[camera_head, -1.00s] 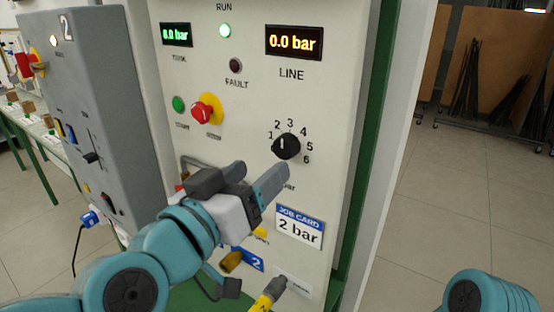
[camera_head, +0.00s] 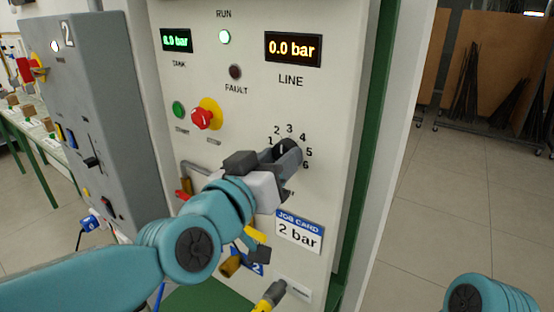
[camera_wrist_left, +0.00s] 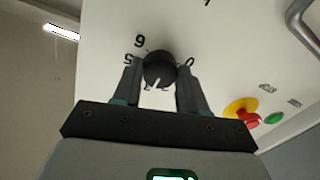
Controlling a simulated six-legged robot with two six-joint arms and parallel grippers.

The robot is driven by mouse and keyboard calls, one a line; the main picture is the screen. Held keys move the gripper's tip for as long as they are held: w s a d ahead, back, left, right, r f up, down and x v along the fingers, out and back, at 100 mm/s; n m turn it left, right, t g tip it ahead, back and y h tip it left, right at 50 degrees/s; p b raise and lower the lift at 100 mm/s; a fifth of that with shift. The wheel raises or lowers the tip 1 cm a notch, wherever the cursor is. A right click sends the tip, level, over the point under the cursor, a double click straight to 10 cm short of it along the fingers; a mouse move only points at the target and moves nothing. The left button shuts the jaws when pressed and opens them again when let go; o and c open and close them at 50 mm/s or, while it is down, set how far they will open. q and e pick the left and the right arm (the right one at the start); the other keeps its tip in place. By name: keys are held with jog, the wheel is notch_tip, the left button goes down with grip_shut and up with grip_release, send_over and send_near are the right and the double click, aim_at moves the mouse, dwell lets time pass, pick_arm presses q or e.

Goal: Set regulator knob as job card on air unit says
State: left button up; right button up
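The black regulator knob (camera_head: 282,148) is on the air unit's pale panel, ringed by a scale with 1 to 6 showing. Its white mark points roughly upward in the head view; I cannot tell the exact number. The job card (camera_head: 299,232) below reads 2 bar. The LINE display (camera_head: 293,48) reads 0.0 bar. My left gripper (camera_head: 286,158) is at the knob, partly hiding it. In the left wrist view the knob (camera_wrist_left: 158,68) sits between the two open fingers (camera_wrist_left: 158,82), with narrow gaps seeming to show on both sides. My right gripper is out of view.
A red stop button (camera_head: 203,117) on yellow and a green button (camera_head: 178,110) are left of the knob. The RUN lamp (camera_head: 224,37) is lit and the FAULT lamp (camera_head: 235,72) is dark. A yellow-and-grey fitting (camera_head: 270,296) sticks out below. A grey cabinet (camera_head: 98,110) stands left.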

pick_arm(q)
jog(key=shift+n, duration=0.3)
jog(key=shift+r+n+g+b, duration=0.15)
jog(key=shift+n+b, duration=0.3)
jog(key=shift+n, duration=1.3)
jog(key=shift+f+n+g+b, duration=0.15)
jog(key=shift+n+b, duration=0.3)
jog(key=shift+n, duration=1.3)
jog(key=shift+r, duration=0.15)
jog(key=o, duration=1.1)
jog(key=shift+c, duration=0.2)
